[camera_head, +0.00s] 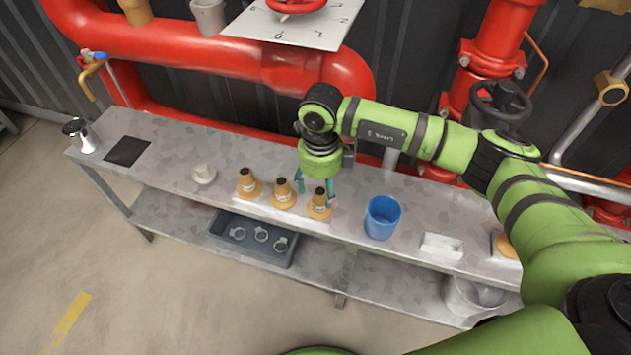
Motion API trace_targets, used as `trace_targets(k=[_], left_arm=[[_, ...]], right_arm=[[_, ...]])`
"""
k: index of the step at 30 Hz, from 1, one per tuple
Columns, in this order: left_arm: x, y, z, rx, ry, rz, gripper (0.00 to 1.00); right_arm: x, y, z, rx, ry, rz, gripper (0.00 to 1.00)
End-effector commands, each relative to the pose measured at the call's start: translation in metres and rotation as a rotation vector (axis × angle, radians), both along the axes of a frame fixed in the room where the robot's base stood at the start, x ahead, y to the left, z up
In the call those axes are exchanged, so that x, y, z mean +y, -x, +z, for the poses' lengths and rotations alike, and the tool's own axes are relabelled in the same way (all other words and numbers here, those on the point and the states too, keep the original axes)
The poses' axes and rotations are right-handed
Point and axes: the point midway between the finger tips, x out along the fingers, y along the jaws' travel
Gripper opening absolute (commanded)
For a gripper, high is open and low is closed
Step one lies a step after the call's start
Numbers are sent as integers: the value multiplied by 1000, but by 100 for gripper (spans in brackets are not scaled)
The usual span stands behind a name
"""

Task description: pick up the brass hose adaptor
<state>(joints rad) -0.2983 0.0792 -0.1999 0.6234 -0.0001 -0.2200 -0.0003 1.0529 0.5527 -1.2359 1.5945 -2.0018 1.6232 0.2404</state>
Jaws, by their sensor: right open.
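Three similar brass-coloured adaptors with wide yellowish bases and dark tops stand upright in a row on a grey metal bench (160,153): a left one (248,184), a middle one (283,194) and a right one (318,208). My right gripper (315,188) points down at the right adaptor. Its teal fingers are open, one on each side of that adaptor's top. I cannot tell whether they touch it. My left gripper is not in view.
A blue cup (382,218) stands right of the adaptors, with a white block (441,246) beyond it. A grey tray (222,236) with rings sits on the lower shelf. Red pipes (200,45) run behind the bench.

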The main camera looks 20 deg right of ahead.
Motion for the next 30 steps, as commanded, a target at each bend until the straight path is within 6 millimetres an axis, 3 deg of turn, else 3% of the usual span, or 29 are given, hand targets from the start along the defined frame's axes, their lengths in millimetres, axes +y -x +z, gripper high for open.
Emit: trace_targets(k=[8, 18, 26, 27, 30], left_arm=[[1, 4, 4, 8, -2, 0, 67], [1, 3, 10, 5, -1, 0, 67], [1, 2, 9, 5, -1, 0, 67], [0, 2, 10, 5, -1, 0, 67], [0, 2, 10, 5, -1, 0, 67]], right_arm=[[-3, -1, -22, -1, 4, -4, 64], [-7, -1, -67, -3, 2, -3, 64], [-7, -1, -70, -3, 1, -2, 64], [-7, -1, -70, -3, 1, -2, 56], [-8, -1, -70, -3, 1, -2, 16]])
